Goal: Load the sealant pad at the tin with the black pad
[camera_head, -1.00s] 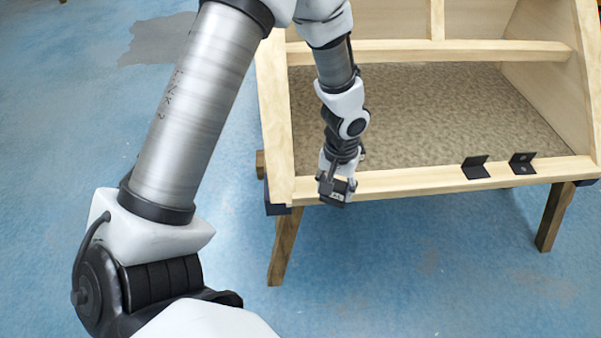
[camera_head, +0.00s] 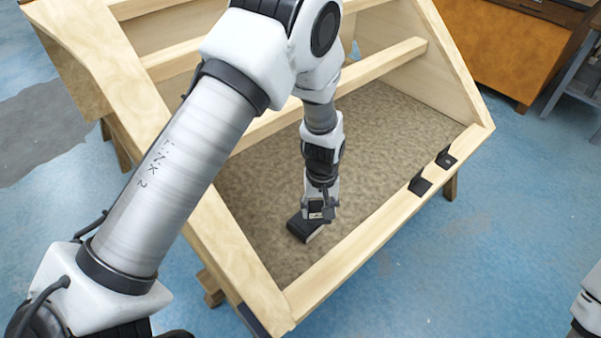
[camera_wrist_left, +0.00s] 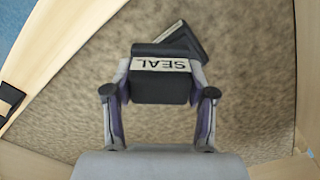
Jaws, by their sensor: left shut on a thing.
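My left gripper (camera_head: 320,210) is shut on a dark block with a pale label reading SEAL (camera_wrist_left: 160,78), apparently the sealant pad. In the left wrist view the block sits between the two fingers (camera_wrist_left: 160,110). Just beyond it is a second dark block (camera_wrist_left: 188,40) with a pale label strip, turned at an angle and partly hidden behind the held one. It appears to be the tin with the black pad. In the head view this dark block (camera_head: 299,229) lies on the speckled panel under the gripper. I cannot tell whether the two touch. My right gripper is not in view.
A wooden frame with pale rails (camera_head: 350,248) surrounds the speckled panel (camera_head: 385,130). Two black brackets (camera_head: 419,185) (camera_head: 446,158) stand on the front rail. An orange-brown cabinet (camera_head: 500,45) is at the back right. Blue floor (camera_head: 510,230) lies open at the right.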

